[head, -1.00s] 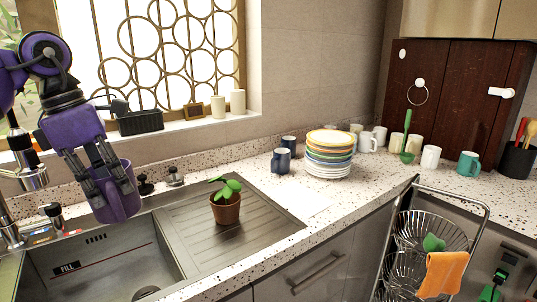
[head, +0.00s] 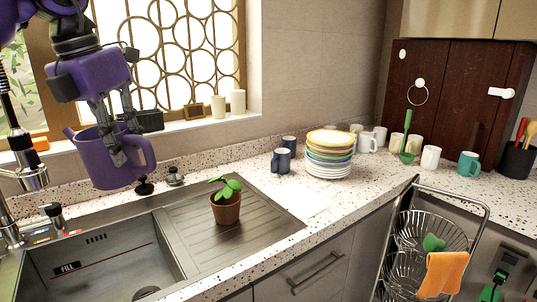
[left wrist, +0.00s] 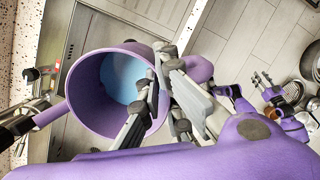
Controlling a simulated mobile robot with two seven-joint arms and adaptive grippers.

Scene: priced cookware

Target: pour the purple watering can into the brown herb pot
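The purple watering can (head: 97,163) hangs in my left gripper (head: 116,150), above the sink's back edge and left of the herb pot. My left fingers close at its rim and handle side; the exact contact is partly hidden. The can is near upright, its spout pointing left and handle right. In the left wrist view the can (left wrist: 88,88) shows pale blue inside, with my left fingers (left wrist: 160,95) at its rim. The brown herb pot (head: 226,212) with a green plant stands upright on the drainboard. A purple arm part with small dark fingers, likely my right gripper (left wrist: 262,83), shows unclearly.
The sink basin (head: 100,262) lies below the can, with a faucet (head: 24,160) at left. A plate stack (head: 329,155) and mugs (head: 281,161) stand right of the pot. The ribbed drainboard (head: 190,230) around the pot is clear.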

